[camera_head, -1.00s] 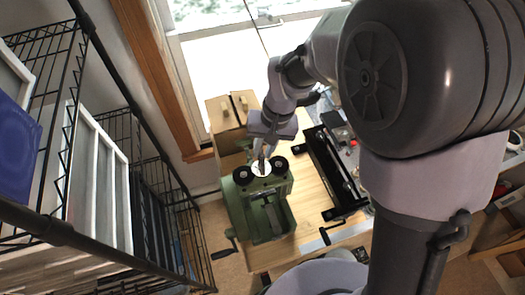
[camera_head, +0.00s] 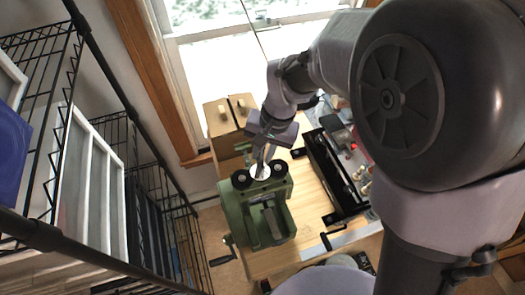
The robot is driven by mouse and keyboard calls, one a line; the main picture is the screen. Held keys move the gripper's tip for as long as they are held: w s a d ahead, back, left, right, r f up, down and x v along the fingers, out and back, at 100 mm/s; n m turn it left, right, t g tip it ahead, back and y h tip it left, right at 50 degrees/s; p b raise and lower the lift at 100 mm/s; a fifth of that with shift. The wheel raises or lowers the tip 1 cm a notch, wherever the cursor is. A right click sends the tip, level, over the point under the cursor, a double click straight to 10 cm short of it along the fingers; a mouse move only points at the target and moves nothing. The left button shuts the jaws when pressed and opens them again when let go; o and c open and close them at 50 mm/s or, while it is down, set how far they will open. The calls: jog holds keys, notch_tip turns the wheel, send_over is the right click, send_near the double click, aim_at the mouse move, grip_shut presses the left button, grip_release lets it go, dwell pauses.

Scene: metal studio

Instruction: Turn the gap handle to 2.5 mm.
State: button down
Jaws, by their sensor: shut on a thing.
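A green rolling mill (camera_head: 236,212) stands on the near left part of the wooden bench. On its top are a white dial (camera_head: 260,172) and two black round wheels, one on each side of it. My gripper (camera_head: 261,161) points down just above the dial and is shut on the gap handle, which it and my wrist mostly hide. A green bar-like part (camera_head: 243,147) shows left of my gripper; I cannot tell whether it belongs to the handle. The dial marks are too small to read.
A wooden box (camera_head: 222,118) stands behind the mill. A long black tool (camera_head: 332,170) lies to its right on the bench (camera_head: 305,190). A crank (camera_head: 222,258) sticks out at the mill's lower left. A black wire rack (camera_head: 130,190) stands at the left.

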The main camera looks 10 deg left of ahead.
jog(key=c, duration=1.3)
grip_release()
jog(key=d+r+p, duration=0.1)
jog(key=r, duration=0.7)
jog(key=d+r, duration=0.2)
jog(key=r, duration=0.7)
jog(key=shift+d+p, duration=0.25)
jog(key=shift+p, duration=0.15)
jog(key=s+d+f+m+t+b, duration=0.1)
jog(key=s+d+f+b, duration=0.3)
jog(key=f+b, duration=0.5)
jog(key=s+d+f+m+t+b, duration=0.2)
jog(key=s+d+f+b, duration=0.3)
jog(key=f+b, duration=0.5)
jog(key=s+d+f+m+t+b, duration=0.1)
jog(key=s+d+f+b, duration=0.3)
jog(key=f+b, duration=0.6)
jog(key=d+t+b, duration=0.1)
jog(key=d, duration=0.1)
jog(key=shift+s+d+t, duration=0.15)
jog(key=shift+d+t, duration=0.2)
jog(key=shift+t, duration=0.05)
